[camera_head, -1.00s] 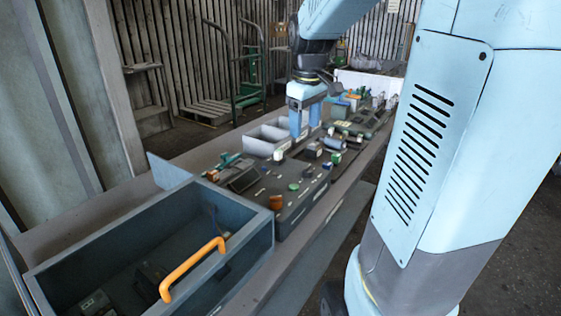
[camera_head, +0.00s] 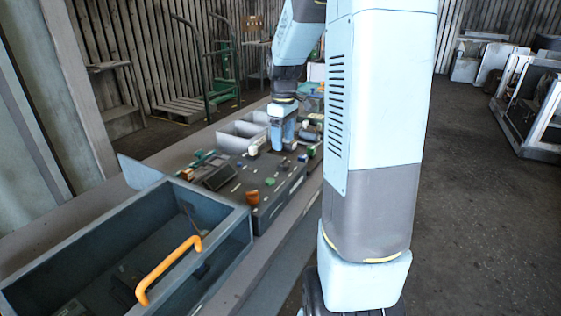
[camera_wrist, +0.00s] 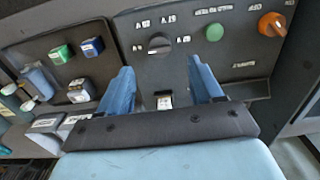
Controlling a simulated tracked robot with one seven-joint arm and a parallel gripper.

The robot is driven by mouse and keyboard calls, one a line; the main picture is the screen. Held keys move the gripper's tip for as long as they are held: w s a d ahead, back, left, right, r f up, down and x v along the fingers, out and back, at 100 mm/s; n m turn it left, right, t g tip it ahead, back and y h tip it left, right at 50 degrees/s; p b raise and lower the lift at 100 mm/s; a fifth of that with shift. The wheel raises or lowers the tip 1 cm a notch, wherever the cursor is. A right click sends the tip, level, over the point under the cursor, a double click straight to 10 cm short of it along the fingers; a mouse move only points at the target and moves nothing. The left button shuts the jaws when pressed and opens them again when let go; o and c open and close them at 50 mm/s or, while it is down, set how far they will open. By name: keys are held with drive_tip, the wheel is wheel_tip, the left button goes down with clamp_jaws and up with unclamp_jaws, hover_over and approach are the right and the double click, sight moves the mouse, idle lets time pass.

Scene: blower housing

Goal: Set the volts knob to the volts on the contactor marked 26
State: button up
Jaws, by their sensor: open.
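A black round knob (camera_wrist: 158,43) sits on a dark panel (camera_wrist: 240,55) in the wrist view, with small white markings around it that I cannot read for certain. Which knob is the volts knob is not clear. My gripper (camera_wrist: 160,65) is open, its two blue fingers below and to either side of the black knob, with nothing between them. In the head view my gripper (camera_head: 283,140) hangs low over the far part of the panel. Blocks with small labels, one green (camera_wrist: 60,54), one blue (camera_wrist: 92,47) and one grey (camera_wrist: 80,90), stand at left; no 26 is legible.
A green button (camera_wrist: 214,32) and an orange knob (camera_wrist: 272,24) are right of the black knob. A grey open drawer (camera_head: 232,243) with an orange handle (camera_head: 168,270) is in front. Grey bins (camera_head: 235,140) stand behind the panel.

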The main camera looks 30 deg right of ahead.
sight(283, 160)
wheel_tip(283, 160, down, 8)
drive_tip(key=shift+f, duration=0.1)
idle(0.4)
drive_tip(key=c, duration=1)
drive_tip(key=shift+a, duration=0.3)
drive_tip(key=shift+d, duration=0.2)
drive_tip(key=shift+c, duration=0.3)
